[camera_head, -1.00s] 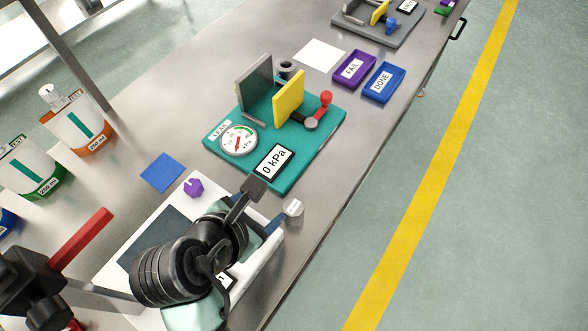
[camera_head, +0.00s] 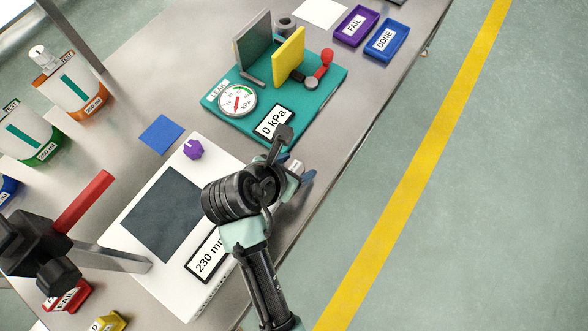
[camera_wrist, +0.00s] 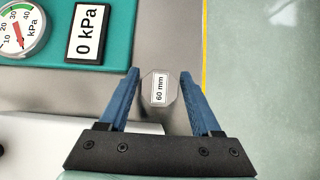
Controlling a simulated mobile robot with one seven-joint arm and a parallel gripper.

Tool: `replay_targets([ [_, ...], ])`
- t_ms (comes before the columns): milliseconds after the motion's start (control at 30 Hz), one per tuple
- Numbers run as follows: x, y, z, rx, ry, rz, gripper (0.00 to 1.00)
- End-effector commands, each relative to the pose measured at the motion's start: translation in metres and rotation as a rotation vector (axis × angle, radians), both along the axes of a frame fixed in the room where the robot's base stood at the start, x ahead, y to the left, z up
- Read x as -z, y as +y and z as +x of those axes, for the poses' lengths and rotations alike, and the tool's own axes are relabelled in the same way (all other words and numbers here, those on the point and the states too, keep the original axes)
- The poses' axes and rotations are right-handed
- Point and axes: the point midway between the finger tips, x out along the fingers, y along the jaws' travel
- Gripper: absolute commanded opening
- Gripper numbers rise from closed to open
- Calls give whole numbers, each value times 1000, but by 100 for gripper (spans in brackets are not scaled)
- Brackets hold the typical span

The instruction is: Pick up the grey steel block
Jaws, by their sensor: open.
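The grey steel block (camera_wrist: 159,88) is a small faceted piece labelled "60 mm" on top. In the wrist view it stands between the tips of my open gripper (camera_wrist: 160,92), with a gap to each blue finger. In the head view the block (camera_head: 296,168) shows beside my gripper (camera_head: 298,176), partly hidden by it, on the bench near its front edge. The fingers sit on either side of the block, and I cannot tell their exact height over it.
A white device (camera_head: 160,276) with a dark pad and a "230 mm" display lies left of my arm. A teal leak tester (camera_head: 318,105) with a gauge stands behind the block. A purple knob (camera_head: 193,149) and a red-handled clamp (camera_head: 84,201) are further left. The bench edge lies close on the right.

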Motion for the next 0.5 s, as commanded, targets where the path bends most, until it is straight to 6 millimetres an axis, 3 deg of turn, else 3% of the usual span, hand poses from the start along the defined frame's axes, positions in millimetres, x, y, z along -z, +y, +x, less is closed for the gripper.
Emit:
replay_targets([
  [167, 18, -7, 10, -1, 2, 1, 65],
  [433, 19, -8, 12, -2, 0, 1, 65],
  [500, 18, -8, 12, -2, 0, 1, 52],
])
